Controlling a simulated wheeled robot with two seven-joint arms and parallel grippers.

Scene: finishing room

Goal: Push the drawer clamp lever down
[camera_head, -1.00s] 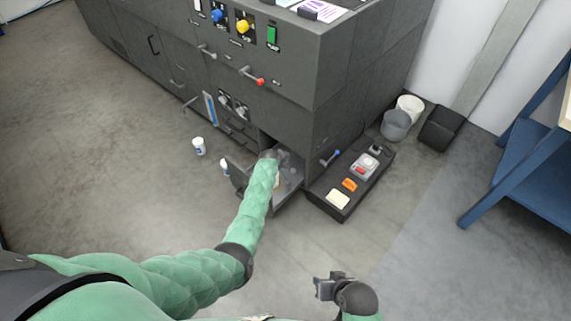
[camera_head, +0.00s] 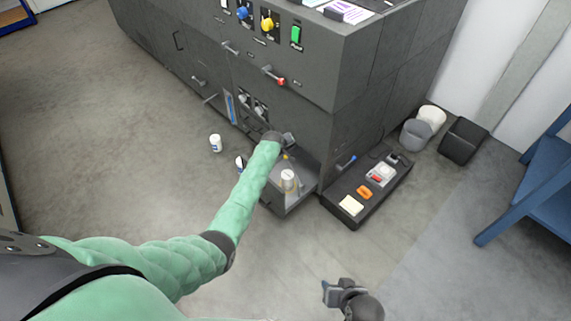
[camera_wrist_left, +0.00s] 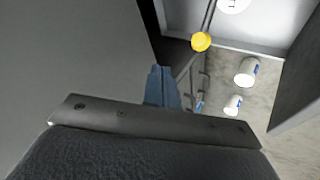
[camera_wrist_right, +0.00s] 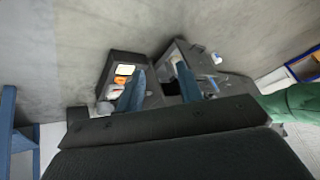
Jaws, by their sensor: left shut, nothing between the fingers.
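The open bottom drawer (camera_head: 303,194) of the dark cabinet holds a pale container (camera_head: 288,181). A lever with a yellow knob (camera_head: 286,157) stands in the drawer, behind the container; the knob and its thin rod also show in the left wrist view (camera_wrist_left: 201,42). My left gripper (camera_head: 290,139) is at the drawer's back, by the cabinet opening, just above the knob in the picture. Its blue fingers (camera_wrist_left: 163,86) are shut and empty, apart from the knob in the left wrist view. My right gripper (camera_head: 328,292) is over the floor, its fingers (camera_wrist_right: 160,84) spread and empty.
A low black box (camera_head: 352,212) with small items stands right of the drawer. White bottles (camera_head: 215,143) stand on the floor to the left. Red-knobbed handle (camera_head: 280,81) juts out above. The front floor is clear.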

